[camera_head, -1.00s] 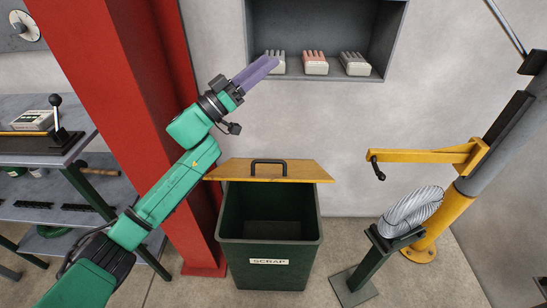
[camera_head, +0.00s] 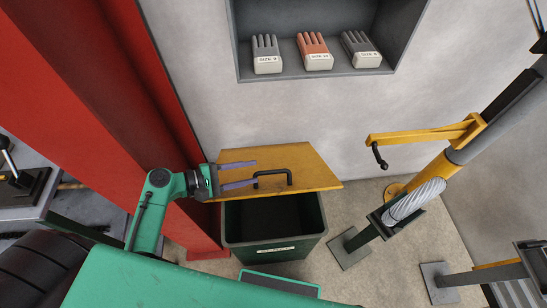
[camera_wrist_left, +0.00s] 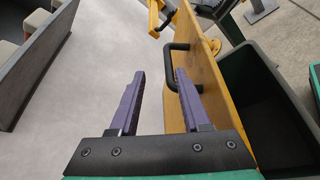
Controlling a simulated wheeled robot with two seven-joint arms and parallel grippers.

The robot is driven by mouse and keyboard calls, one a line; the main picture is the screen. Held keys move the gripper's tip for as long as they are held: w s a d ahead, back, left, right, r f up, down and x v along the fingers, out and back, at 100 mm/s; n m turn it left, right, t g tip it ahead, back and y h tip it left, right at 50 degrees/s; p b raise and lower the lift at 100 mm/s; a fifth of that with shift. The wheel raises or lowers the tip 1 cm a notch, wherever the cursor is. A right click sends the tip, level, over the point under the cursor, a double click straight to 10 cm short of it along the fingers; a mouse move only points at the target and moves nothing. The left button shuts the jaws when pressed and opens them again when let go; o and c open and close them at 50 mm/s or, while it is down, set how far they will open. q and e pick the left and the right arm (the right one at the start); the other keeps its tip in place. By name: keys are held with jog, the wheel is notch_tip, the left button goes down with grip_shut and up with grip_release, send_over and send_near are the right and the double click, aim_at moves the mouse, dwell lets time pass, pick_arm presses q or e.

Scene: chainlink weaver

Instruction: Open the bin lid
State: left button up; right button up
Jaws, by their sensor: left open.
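The scrap bin (camera_head: 273,248) is dark green and stands on the floor with its mouth uncovered and its inside dark. Its yellow wooden lid (camera_head: 318,172) is raised at the back of the bin, toward the wall. A black handle (camera_head: 289,175) is on the lid; it also shows in the left wrist view (camera_wrist_left: 168,62). My left gripper (camera_head: 256,172) is open, its purple fingers pointing at the handle from the left. In the left wrist view the gripper (camera_wrist_left: 160,74) is empty, with the right finger overlapping the lid near the handle. Contact cannot be told.
A red column (camera_head: 110,110) stands left of the bin. A wall niche (camera_head: 365,66) above holds several gloves. A yellow crank arm (camera_head: 420,137) on a post and a stand with a coil (camera_head: 413,202) are at the right. Floor between bin and stand is clear.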

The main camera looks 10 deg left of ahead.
aim_at(268, 173)
pick_arm(q)
jog(key=shift+f+b, duration=0.3)
jog(key=shift+f, duration=0.6)
jog(key=shift+d, duration=0.2)
jog(key=p+x, duration=0.1)
jog(key=x, duration=0.5)
jog(key=shift+w+d+r+p, duration=0.1)
jog(key=shift+d+p, duration=0.25)
jog(key=shift+d, duration=0.05)
jog(key=shift+w+d+f, duration=0.2)
jog(key=shift+d, duration=0.05)
jog(key=shift+s, duration=0.1)
jog(key=c, duration=0.7)
grip_shut()
pick_arm(e)
jog(key=shift+s+d+f, duration=0.2)
jog(key=shift+d, duration=0.05)
pick_arm(q)
jog(key=shift+r, duration=0.1)
pick_arm(e)
jog(key=shift+w+a, duration=0.1)
